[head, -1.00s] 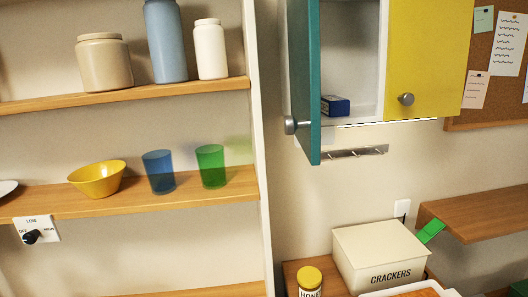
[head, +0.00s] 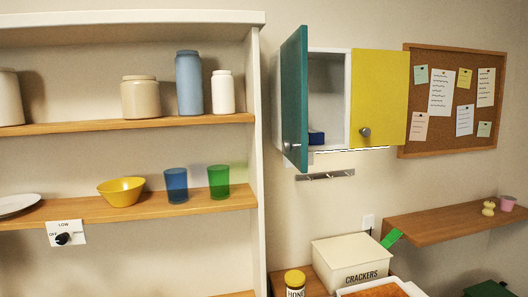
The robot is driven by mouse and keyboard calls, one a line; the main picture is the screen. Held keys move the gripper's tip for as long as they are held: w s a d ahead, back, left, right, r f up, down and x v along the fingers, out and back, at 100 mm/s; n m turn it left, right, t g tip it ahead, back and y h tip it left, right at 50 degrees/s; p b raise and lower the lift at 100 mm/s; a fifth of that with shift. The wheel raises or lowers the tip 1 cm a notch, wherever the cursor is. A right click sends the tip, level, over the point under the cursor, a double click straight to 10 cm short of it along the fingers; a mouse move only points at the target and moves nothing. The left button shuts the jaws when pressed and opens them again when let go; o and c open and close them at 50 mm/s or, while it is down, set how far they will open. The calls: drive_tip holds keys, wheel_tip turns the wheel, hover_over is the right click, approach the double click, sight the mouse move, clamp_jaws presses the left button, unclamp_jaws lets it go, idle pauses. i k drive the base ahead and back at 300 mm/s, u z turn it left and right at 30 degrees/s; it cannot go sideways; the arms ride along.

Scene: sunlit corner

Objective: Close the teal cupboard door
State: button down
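The teal cupboard door (head: 294,100) stands wide open at the left side of the white wall cupboard (head: 340,95), swung out toward me. Its round metal knob (head: 290,146) is near the door's lower outer edge. The cupboard's left compartment shows open, with a small dark blue box (head: 316,137) on its floor. The yellow door (head: 378,97) beside it is shut and has its own knob (head: 365,132). My gripper does not show in the head view.
A shelf unit (head: 257,150) with jars, a yellow bowl and two cups stands left of the teal door. Below the cupboard are a hook rail (head: 325,175), a crackers box (head: 350,260) and a honey jar (head: 295,282). A wooden shelf (head: 440,222) and cork board (head: 402,150) are at right.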

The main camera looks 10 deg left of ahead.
sight(294, 52)
drive_tip(key=u, duration=0.1)
drive_tip(key=i, duration=1)
drive_tip(key=z, duration=0.05)
